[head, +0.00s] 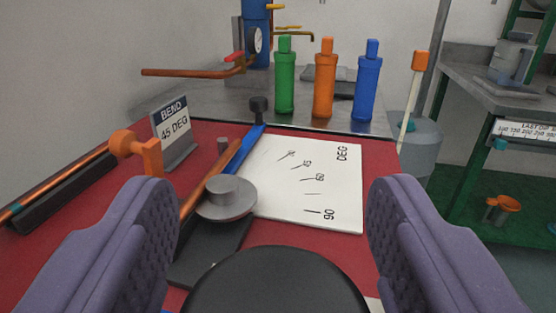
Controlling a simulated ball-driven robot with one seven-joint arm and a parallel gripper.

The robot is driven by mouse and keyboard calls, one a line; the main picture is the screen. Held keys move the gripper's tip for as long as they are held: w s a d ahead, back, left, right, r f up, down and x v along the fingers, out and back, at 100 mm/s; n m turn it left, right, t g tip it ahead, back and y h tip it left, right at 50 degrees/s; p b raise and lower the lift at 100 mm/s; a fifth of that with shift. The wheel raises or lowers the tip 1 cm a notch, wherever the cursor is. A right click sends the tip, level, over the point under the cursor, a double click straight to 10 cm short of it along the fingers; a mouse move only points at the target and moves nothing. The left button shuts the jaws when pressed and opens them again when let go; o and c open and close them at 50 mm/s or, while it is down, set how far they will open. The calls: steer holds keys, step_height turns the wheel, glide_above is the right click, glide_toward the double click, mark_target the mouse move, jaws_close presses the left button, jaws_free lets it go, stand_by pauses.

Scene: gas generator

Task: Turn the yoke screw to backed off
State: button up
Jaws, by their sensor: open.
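No part is labelled as the yoke screw, and I cannot tell for certain which one it is. A tube bender lies on the red mat, with a grey round former (227,197), a copper tube (200,180) beside it and a blue lever (244,150) ending in a black knob (259,106). An orange bracket-like part (138,148) stands to its left. My gripper (272,188) is open, its two purple fingers wide apart in the foreground. Nothing is seen held between them. The former shows between the fingers, nearer the left one.
A white angle sheet (312,180) lies on the red mat (85,230). A "BEND 45 DEG" sign (173,128) stands at left. Green (285,80), orange (324,82) and blue (368,85) bottles stand behind. A gauge (256,40) and copper pipe (190,72) are further back. A green-framed bench (500,160) is right.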

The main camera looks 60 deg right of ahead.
steer(key=shift+w+d, duration=0.15)
steer(key=shift+d, duration=0.1)
steer(key=shift+c, duration=0.5)
steer(key=c, duration=0.8)
steer(key=shift+r+n+t+y, duration=0.1)
steer(key=shift+n+t+y, duration=0.85)
steer(key=shift+t, duration=0.25)
steer(key=shift+c, duration=0.2)
steer(key=shift+w+a+n+t+y, duration=0.15)
steer(key=shift+n+t+y, duration=0.55)
steer(key=shift+y, duration=0.1)
steer(key=shift+w+a+n+t+y, duration=0.1)
steer(key=shift+n+t+y, duration=0.55)
steer(key=shift+t+y, duration=0.1)
steer(key=o, duration=0.9)
steer(key=shift+o, duration=0.2)
